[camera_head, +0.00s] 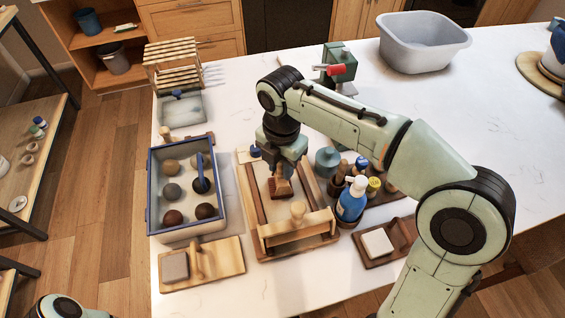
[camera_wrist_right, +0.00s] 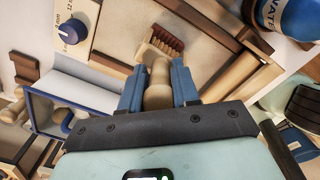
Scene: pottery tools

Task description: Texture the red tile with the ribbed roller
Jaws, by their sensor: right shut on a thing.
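My right gripper (camera_wrist_right: 158,84) is shut on the pale wooden handle (camera_wrist_right: 158,75) of a tool, between its blue fingers. A reddish-brown ribbed piece (camera_wrist_right: 165,40) shows just beyond the handle and looks like the ribbed roller. In the head view the right gripper (camera_head: 281,176) points down over a wooden-framed tray (camera_head: 324,236), with a reddish-brown piece (camera_head: 280,188) below its tips. I cannot tell whether that piece touches the tray bed. I cannot make out a separate red tile; it may be hidden. My left gripper is out of view.
A blue-rimmed box (camera_head: 151,190) of several balls stands left of the tray. A board with a grey tile (camera_head: 175,266) lies front left, and a pale tile (camera_head: 377,242) front right. A blue bottle (camera_head: 352,200) stands close on the right. Free tabletop lies at the back right.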

